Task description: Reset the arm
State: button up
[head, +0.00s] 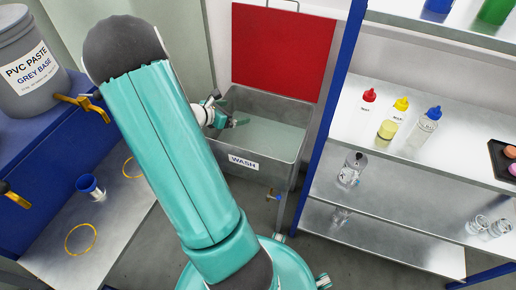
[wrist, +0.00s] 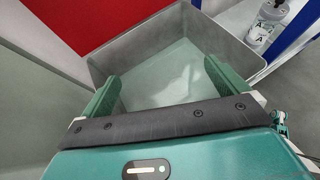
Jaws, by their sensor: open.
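My gripper (head: 238,123) is over the grey metal wash basin, partly hidden behind my teal arm in the head view. In the wrist view my gripper (wrist: 160,90) has its two green fingers spread wide apart, with nothing between them. The wash basin (head: 262,165) carries a WASH label and holds pale liquid. The basin (wrist: 243,58) also shows below and ahead of the fingers in the wrist view. My arm reaches up and then across toward the basin.
A red panel (head: 280,48) stands behind the basin. Metal shelves (head: 440,160) with bottles are at right, beside a blue post (head: 330,110). At left, a PVC paste bucket (head: 30,65) stands on a blue unit, above a metal surface with a blue-rimmed cup (head: 92,188) and yellow rings (head: 80,239).

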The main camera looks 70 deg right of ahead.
dwell(0.3)
jog(key=w+a+r+m+t+y, duration=0.1)
jog(key=w+a+r+m+t, duration=0.15)
jog(key=a+r, duration=0.4)
jog(key=w+a+r+m+t+y, duration=0.1)
jog(key=w+a+r+m+y, duration=0.2)
jog(key=a, duration=0.6)
jog(key=w+a+r+m+t, duration=0.2)
jog(key=w+a+r+m, duration=0.15)
jog(key=a, duration=0.45)
jog(key=s+a+r+m+t+y, duration=0.1)
jog(key=a+r+t+y, duration=0.2)
jog(key=a, duration=1)
jog(key=s+a+r+m+t+y, duration=0.1)
jog(key=a+r, duration=0.5)
jog(key=a, duration=0.7)
jog(key=m+t+y, duration=0.1)
jog(key=t+y, duration=0.1)
jog(key=shift+a+r+y, duration=0.15)
jog(key=shift+a+y, duration=0.1)
jog(key=shift+y, duration=0.05)
jog(key=shift+s, duration=0.1)
jog(key=shift+c, duration=0.5)
